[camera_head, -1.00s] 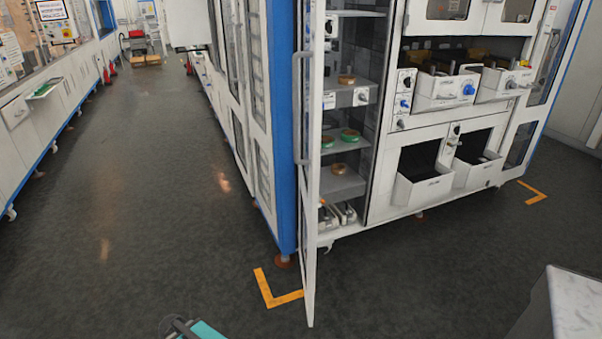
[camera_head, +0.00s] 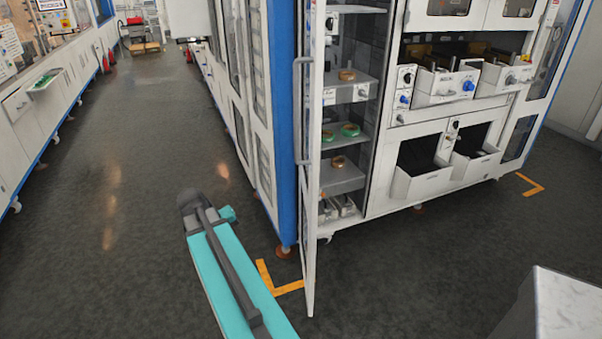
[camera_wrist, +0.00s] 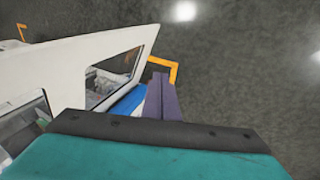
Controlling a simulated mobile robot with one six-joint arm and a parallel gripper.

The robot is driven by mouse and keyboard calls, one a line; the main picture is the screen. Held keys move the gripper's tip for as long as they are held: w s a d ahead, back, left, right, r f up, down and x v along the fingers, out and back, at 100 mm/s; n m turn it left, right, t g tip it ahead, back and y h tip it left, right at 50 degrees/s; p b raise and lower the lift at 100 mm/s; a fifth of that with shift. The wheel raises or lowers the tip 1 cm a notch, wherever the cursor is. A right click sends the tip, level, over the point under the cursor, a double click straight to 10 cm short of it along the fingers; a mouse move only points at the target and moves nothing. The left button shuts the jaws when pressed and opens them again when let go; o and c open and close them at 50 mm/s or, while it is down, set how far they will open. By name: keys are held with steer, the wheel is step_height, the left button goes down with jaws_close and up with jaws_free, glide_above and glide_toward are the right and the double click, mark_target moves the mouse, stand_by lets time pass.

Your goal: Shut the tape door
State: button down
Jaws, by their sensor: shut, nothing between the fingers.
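The tape door (camera_head: 308,215) is a tall, narrow white door with a grey bar handle (camera_head: 299,110). It stands open, seen nearly edge-on, beside the blue cabinet post (camera_head: 286,130). The tape shelves (camera_head: 345,178) behind it are exposed and hold brown and green tape rolls (camera_head: 350,130). In the wrist view, my gripper (camera_wrist: 161,80) has its purple-grey fingers together and empty. A white windowed panel (camera_wrist: 85,60), apparently the door, lies to their left. The fingers appear close to its edge, but I cannot tell whether they touch. I cannot make out the fingertips in the head view.
An orange floor mark (camera_head: 283,288) lies by the door's lower end. White bins (camera_head: 445,88) fill the cabinet on the right. A grey-white block (camera_head: 565,305) stands at the bottom right. The aisle floor (camera_head: 110,190) on the left is clear.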

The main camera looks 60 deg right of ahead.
steer(key=s+d+r+m+h+p, duration=0.1)
steer(key=s+d+r+m, duration=0.1)
steer(key=d+r, duration=0.5)
steer(key=s+d+r+m+h+p, duration=0.1)
steer(key=s+d+r, duration=0.4)
steer(key=r, duration=1.3)
steer(key=shift+s+d+r+m+g+h+p, duration=0.2)
steer(key=shift+d+r+m+g+h+p, duration=0.15)
steer(key=shift+d+m+p, duration=0.65)
steer(key=shift+d+f, duration=0.1)
steer(key=shift+d, duration=0.05)
steer(key=s+d+f+p, duration=0.4)
steer(key=d+f, duration=0.4)
steer(key=shift+s, duration=0.35)
